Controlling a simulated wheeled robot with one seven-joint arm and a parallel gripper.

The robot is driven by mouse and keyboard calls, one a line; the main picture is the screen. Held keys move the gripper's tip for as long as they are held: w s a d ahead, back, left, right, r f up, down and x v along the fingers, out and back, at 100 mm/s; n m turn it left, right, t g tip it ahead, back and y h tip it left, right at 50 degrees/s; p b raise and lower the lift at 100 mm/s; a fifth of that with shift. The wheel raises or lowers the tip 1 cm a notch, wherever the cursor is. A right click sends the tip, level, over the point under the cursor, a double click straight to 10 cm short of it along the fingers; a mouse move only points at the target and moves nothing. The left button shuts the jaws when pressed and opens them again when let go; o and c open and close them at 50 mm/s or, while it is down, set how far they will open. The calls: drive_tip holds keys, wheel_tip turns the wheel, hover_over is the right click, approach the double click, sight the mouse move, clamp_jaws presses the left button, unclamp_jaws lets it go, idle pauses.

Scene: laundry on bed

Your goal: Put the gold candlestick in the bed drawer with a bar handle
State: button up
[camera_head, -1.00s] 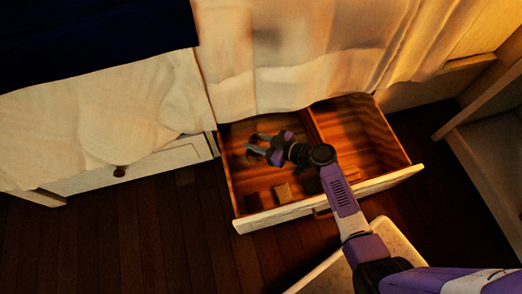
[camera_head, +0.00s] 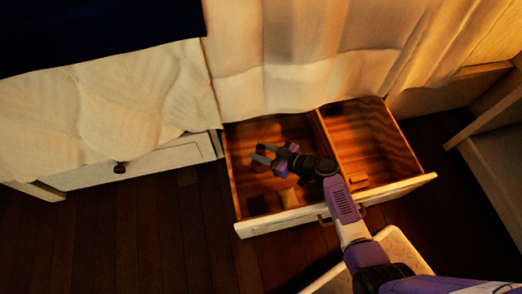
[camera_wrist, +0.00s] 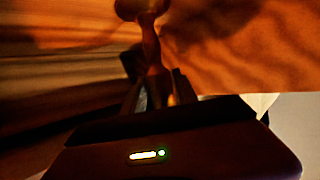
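The bed drawer with a bar handle (camera_head: 327,221) is pulled out, its wooden inside split by a divider. My gripper (camera_head: 262,154) is over the left compartment, its two fingers parted. In the wrist view, a slim stem with a rounded end, apparently the gold candlestick (camera_wrist: 152,45), stands out beyond my gripper (camera_wrist: 158,86). The fingers lie on either side of its near end with space beside the stem. Contact with the fingers is too dark to tell. In the head view the candlestick is dim and cannot be clearly made out.
A closed drawer with a round knob (camera_head: 120,168) is to the left. Bed cloth (camera_head: 290,85) hangs behind the open drawer.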

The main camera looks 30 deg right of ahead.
drive_tip(key=shift+o, duration=1.1)
drive_tip(key=shift+s+d+r, duration=0.1)
drive_tip(key=shift+s+r, duration=0.2)
drive_tip(key=p+v, duration=0.2)
drive_tip(key=v, duration=0.5)
drive_tip(key=shift+p, duration=0.35)
drive_tip(key=shift+w, duration=0.1)
